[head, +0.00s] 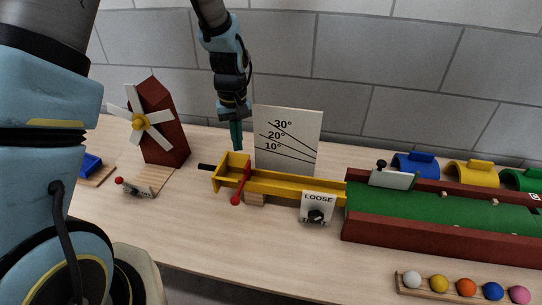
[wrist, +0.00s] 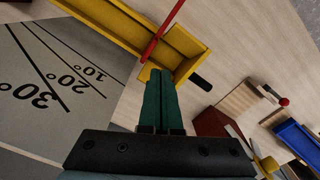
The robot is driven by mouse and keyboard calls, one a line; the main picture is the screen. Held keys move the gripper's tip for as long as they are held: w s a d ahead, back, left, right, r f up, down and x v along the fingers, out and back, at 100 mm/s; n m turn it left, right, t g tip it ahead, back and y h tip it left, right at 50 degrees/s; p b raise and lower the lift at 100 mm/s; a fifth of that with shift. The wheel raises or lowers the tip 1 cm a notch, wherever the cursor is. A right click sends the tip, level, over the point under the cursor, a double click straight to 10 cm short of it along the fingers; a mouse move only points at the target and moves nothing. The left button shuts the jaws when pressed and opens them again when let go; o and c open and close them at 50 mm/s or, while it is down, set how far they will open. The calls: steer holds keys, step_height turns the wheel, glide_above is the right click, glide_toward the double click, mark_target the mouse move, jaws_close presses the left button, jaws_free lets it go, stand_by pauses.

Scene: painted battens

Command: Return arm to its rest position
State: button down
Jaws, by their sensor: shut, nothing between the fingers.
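My gripper (head: 237,136) points down in the head view, just behind the left end of the yellow launcher ramp (head: 280,185) and left of the angle board. In the wrist view my gripper (wrist: 160,75) shows as two green fingers lying together with nothing between them. The fingertips appear near the yellow box end (wrist: 176,58) of the ramp; I cannot tell whether they touch it. A red lever (head: 240,187) stands across the ramp.
The angle board (head: 288,139) stands close right of my gripper. A red windmill (head: 163,130) is to the left. A "LOOSE" dial sign (head: 317,206), a green lane with red walls (head: 440,208), colored arches (head: 415,166) and a rack of balls (head: 462,287) occupy the right. A block wall is behind.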

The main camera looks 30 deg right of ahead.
steer(key=shift+r, duration=0.1)
stand_by(0.4)
steer(key=w+a+r+n, duration=0.1)
steer(key=a+r, duration=0.3)
steer(key=a, duration=0.5)
steer(key=w+a+r, duration=0.1)
steer(key=a+r, duration=0.2)
steer(key=a, duration=0.5)
steer(key=s+a+r, duration=0.1)
steer(key=s+a, duration=0.2)
steer(key=a, duration=0.3)
steer(key=s+a+r+t, duration=0.1)
steer(key=s+a+r, duration=0.1)
steer(key=a, duration=0.5)
steer(key=shift+s+r+t, duration=0.3)
steer(key=shift+s, duration=0.2)
steer(key=shift+a, duration=0.1)
stand_by(0.7)
